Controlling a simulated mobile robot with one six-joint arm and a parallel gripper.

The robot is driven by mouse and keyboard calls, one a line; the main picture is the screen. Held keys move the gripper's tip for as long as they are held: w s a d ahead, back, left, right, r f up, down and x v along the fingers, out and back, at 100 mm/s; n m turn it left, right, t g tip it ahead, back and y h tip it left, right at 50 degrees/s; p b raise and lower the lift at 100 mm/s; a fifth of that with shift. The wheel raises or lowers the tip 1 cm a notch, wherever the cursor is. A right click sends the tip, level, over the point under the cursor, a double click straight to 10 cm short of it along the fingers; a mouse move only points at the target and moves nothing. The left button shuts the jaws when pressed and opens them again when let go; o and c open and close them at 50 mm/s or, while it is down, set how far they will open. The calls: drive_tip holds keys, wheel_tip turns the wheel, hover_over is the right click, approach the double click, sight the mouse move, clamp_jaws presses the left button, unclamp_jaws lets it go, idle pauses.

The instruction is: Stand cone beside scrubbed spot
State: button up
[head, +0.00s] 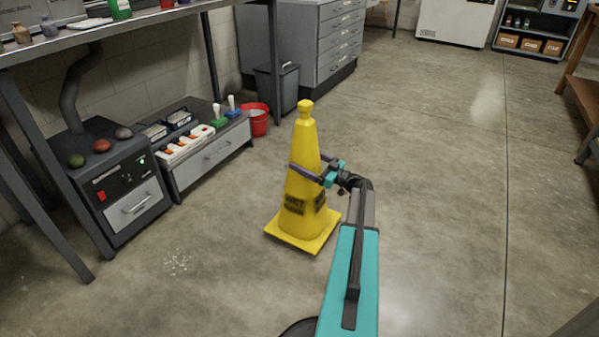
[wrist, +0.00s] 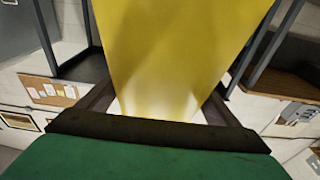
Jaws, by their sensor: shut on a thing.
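A yellow wet-floor cone (head: 302,190) with dark lettering and a square base stands upright in the head view; I cannot tell whether its base touches the floor. My gripper (head: 310,172) is shut around the cone's middle, with a finger showing across its left side. In the wrist view the cone (wrist: 170,55) fills the middle between my fingers (wrist: 160,108). A pale speckled spot (head: 177,263) is on the concrete floor to the left of the cone, apart from it.
A dark cabinet (head: 112,180) and a low drawer unit (head: 212,155) stand under the bench at left. A red bucket (head: 258,122) and a grey bin (head: 277,90) are behind the cone. Open floor (head: 440,170) lies to the right.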

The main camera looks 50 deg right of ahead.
drive_tip(key=shift+w+a+r, duration=0.1)
drive_tip(key=shift+r, duration=0.05)
drive_tip(key=shift+w+a+b, duration=0.4)
drive_tip(key=shift+a, duration=0.1)
drive_tip(key=shift+f+b, duration=1.1)
drive_tip(key=shift+f, duration=0.75)
drive_tip(key=o, duration=2)
drive_tip(key=shift+f, duration=0.15)
drive_tip(key=shift+p+v, duration=2.15)
drive_tip(key=shift+v, duration=3.9)
